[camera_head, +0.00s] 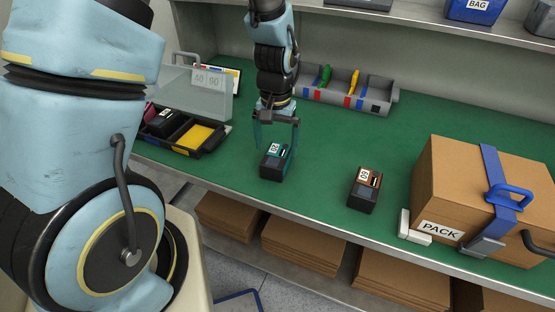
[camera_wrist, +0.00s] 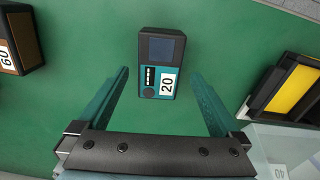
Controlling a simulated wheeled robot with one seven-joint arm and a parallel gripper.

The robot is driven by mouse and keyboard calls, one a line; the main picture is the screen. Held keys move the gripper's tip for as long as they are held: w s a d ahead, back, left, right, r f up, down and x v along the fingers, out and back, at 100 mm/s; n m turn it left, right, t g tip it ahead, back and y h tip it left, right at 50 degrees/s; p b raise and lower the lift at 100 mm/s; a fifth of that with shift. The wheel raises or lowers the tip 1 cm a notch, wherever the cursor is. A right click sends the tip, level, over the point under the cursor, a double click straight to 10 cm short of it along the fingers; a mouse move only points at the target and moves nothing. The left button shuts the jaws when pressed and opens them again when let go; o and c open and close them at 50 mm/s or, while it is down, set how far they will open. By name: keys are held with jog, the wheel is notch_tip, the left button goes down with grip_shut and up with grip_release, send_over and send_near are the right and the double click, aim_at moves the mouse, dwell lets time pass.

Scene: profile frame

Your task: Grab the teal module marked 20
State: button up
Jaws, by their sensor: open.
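The teal module marked 20 (camera_wrist: 161,65) stands on the green bench top, with a dark screen, a small black slot panel and a white label on its top. In the head view the same teal module (camera_head: 274,163) sits directly below my arm. My gripper (camera_head: 277,140) is open above and around it, fingers pointing down. In the wrist view my gripper (camera_wrist: 160,80) shows its two teal fingers spread, one at each side of the module's near end, with gaps on both sides. Nothing is held. Contact is not visible.
A brown module marked 60 (camera_head: 364,188) stands to the right; it also shows in the wrist view (camera_wrist: 20,40). An open case (camera_head: 211,142) with a clear lid lies left. A PACK carton (camera_head: 455,180) stands right. A grey tool tray (camera_head: 326,98) is behind.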

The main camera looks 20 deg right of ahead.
aim_at(277, 154)
jog(key=shift+f+p, duration=0.6)
jog(key=shift+f, duration=1.5)
jog(key=shift+c, duration=0.2)
jog(key=c, duration=1.5)
jog(key=shift+o, duration=0.2)
jog(key=shift+r, duration=0.1)
notch_tip(277, 154, up, 10)
jog(key=shift+f+b, duration=0.1)
jog(key=shift+b, duration=1)
